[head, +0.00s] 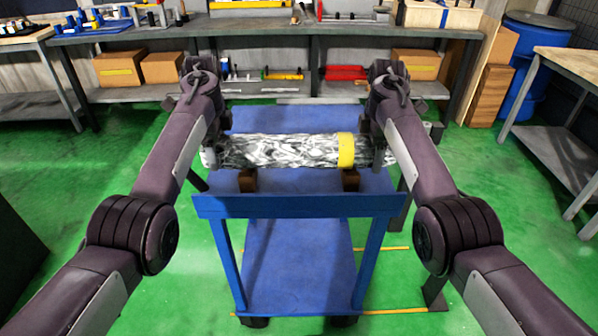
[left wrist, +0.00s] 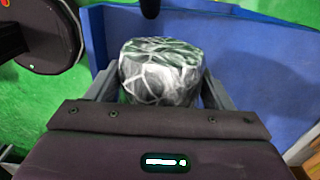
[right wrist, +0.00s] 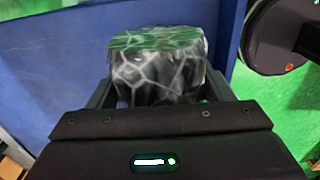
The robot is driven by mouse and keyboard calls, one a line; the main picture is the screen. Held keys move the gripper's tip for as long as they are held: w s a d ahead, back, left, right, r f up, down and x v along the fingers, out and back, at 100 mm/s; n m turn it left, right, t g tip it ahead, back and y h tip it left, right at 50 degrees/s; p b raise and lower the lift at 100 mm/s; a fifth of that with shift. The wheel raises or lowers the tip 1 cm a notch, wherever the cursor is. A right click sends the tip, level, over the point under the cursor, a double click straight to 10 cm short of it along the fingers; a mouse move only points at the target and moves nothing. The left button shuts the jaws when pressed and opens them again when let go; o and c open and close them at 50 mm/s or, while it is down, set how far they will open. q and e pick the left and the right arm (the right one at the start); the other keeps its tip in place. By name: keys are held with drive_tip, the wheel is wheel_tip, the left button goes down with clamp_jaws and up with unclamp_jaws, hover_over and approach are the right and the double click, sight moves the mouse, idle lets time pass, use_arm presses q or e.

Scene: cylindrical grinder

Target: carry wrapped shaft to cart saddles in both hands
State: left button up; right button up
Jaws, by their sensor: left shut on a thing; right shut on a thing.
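The wrapped shaft (head: 280,151) lies level across the blue cart (head: 300,206) in the head view, in marbled grey wrap with a yellow band (head: 346,151) near its right end. Two brown saddles (head: 248,180) and (head: 350,179) show below it on the cart top; whether it touches them I cannot tell. My left gripper (head: 207,148) is shut on the shaft's left end; the left wrist view shows the shaft (left wrist: 160,72) between its fingers. My right gripper (head: 378,150) is shut on the right end; the right wrist view shows the shaft (right wrist: 158,65) between its fingers.
A grey workbench (head: 270,28) with tools and cardboard boxes (head: 118,69) stands behind the cart. A wooden table (head: 570,75) and a blue barrel (head: 525,60) are at the right. Green floor is open on both sides of the cart.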

use_arm(q)
drive_tip(key=shift+w+f+b, duration=0.1)
drive_tip(key=shift+f+b, duration=0.2)
drive_tip(key=shift+b, duration=0.1)
use_arm(e)
drive_tip(key=shift+w+f, duration=0.1)
drive_tip(key=shift+f, duration=0.15)
use_arm(q)
drive_tip(key=o, duration=1.7)
drive_tip(key=shift+f, duration=0.2)
use_arm(e)
drive_tip(key=o, duration=1.7)
drive_tip(key=shift+f, duration=0.2)
use_arm(q)
drive_tip(key=o, duration=0.4)
drive_tip(key=shift+s+r, duration=0.25)
drive_tip(key=shift+s, duration=0.1)
drive_tip(key=shift+c, duration=0.2)
use_arm(e)
drive_tip(key=o, duration=0.4)
drive_tip(key=shift+s+r, duration=0.25)
drive_tip(key=shift+s, duration=0.1)
drive_tip(key=shift+c, duration=0.2)
drive_tip(key=shift+f, duration=0.1)
use_arm(q)
drive_tip(key=shift+w+f, duration=0.1)
use_arm(e)
drive_tip(key=shift+w, duration=0.1)
